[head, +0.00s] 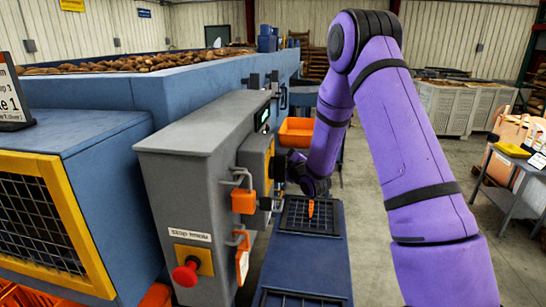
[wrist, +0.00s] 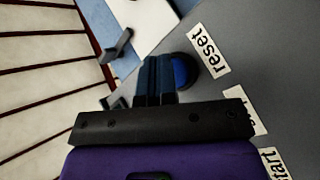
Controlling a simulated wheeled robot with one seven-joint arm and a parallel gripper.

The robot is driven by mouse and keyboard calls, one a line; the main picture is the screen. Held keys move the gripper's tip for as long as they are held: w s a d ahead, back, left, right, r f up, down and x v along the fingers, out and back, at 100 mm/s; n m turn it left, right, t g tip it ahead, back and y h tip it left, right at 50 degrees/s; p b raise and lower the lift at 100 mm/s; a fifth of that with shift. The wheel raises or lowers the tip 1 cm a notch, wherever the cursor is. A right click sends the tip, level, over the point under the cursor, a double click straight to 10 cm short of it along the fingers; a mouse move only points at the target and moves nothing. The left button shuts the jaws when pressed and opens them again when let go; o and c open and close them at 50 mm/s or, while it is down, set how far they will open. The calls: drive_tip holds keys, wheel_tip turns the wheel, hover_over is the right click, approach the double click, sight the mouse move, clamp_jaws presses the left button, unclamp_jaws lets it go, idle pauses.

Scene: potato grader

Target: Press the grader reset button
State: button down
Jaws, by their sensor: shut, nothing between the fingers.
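In the wrist view the blue round reset button (wrist: 181,70) is on a grey panel (wrist: 262,60), beside a white label reading "reset" (wrist: 209,50). My gripper (wrist: 155,62) is shut and empty. Its fingertips overlap the left part of the button in this view; I cannot tell whether they touch it. In the head view my gripper (head: 266,204) is at the right side of the grey control cabinet (head: 175,185), and the reset button is hidden there.
A red stop knob (head: 187,272) on a yellow plate is on the cabinet's front. Orange tags (head: 243,201) and a grey handle stick out near my gripper. A blue conveyor (head: 305,262) with a dark tray runs below. A "start" label (wrist: 274,163) shows in the wrist view.

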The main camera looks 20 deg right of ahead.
idle(0.5)
drive_tip(key=shift+s+d, duration=0.45)
drive_tip(key=shift+d, duration=0.2)
drive_tip(key=s+d, duration=0.1)
drive_tip(key=d, duration=0.1)
drive_tip(key=s+d, duration=0.1)
drive_tip(key=d, duration=0.1)
drive_tip(key=shift+s, duration=0.4)
idle(0.7)
